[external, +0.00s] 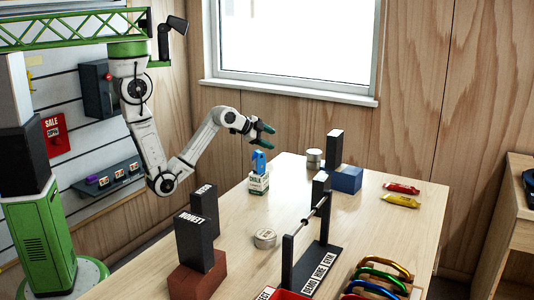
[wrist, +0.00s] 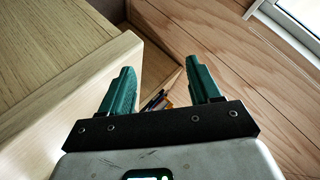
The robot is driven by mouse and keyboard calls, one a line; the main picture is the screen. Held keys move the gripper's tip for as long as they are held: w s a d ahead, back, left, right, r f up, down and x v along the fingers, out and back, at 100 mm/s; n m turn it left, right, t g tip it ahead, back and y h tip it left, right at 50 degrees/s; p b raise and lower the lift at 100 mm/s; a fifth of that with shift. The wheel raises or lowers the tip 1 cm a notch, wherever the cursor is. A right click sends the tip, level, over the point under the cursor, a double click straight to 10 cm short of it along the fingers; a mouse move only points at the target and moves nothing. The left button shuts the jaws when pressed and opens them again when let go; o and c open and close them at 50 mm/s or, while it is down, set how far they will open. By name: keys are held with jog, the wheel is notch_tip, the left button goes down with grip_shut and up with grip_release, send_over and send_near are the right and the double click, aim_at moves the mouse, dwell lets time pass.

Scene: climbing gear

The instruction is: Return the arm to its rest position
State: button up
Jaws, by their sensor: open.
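My arm reaches from the upper left in the external view, bent at the elbow. My gripper (external: 266,135) hangs in the air above the far left part of the wooden table (external: 235,220). Its green fingers are apart and hold nothing. In the wrist view my gripper (wrist: 160,88) also shows two spread green fingers with an empty gap between them. Behind that gap are the table edge, the wood wall and some small pen-like items (wrist: 156,101), too small to tell exactly.
A small blue-topped carton (external: 259,178) stands on the table below my gripper. A tin (external: 314,158), a blue block (external: 346,179), dark upright blocks (external: 194,243), a bar on posts (external: 317,212) and coloured carabiners (external: 385,272) stand around. The window (external: 293,45) wall is behind.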

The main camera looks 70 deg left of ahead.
jog(key=s+d+f+n+g+p, duration=0.1)
jog(key=s+d+f+n+g, duration=0.1)
jog(key=s+d+f, duration=0.3)
jog(key=s+d+f+n+g+h+p, duration=0.1)
jog(key=s+d+f+g, duration=0.3)
jog(key=s, duration=0.9)
jog(key=s+d+f+n+g+h+p, duration=0.1)
jog(key=s+d+f+n+g+p, duration=0.1)
jog(key=s+d+f, duration=0.6)
jog(key=shift+s+f+n+g, duration=0.25)
jog(key=shift+s+n+g, duration=0.55)
jog(key=shift+g, duration=0.2)
